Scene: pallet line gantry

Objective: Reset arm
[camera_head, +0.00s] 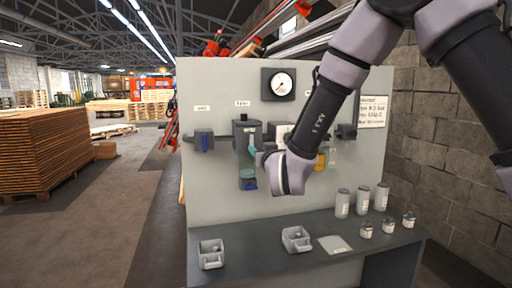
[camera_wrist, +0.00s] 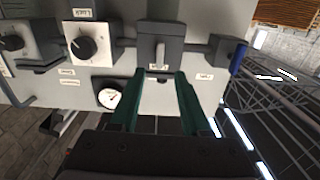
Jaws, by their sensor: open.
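My gripper is in front of the upright grey panel (camera_head: 220,82). In the wrist view its two dark green fingers (camera_wrist: 160,78) are apart, with nothing held between them. Beyond the fingertips is a grey box-shaped unit with a lever (camera_wrist: 160,48); I cannot tell whether they touch it. In the head view my wrist hides most of the gripper and part of the panel, and a bit of teal finger (camera_head: 252,145) shows beside a dark grey unit (camera_head: 241,130).
A round gauge (camera_head: 282,84) and a blue-handled valve (camera_head: 204,142) are on the panel. The bench (camera_head: 270,255) below holds two grey open holders (camera_head: 211,254) (camera_head: 297,239), a white card (camera_head: 335,245), several bottles (camera_head: 362,200) and small jars. A block wall (camera_head: 430,150) stands right.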

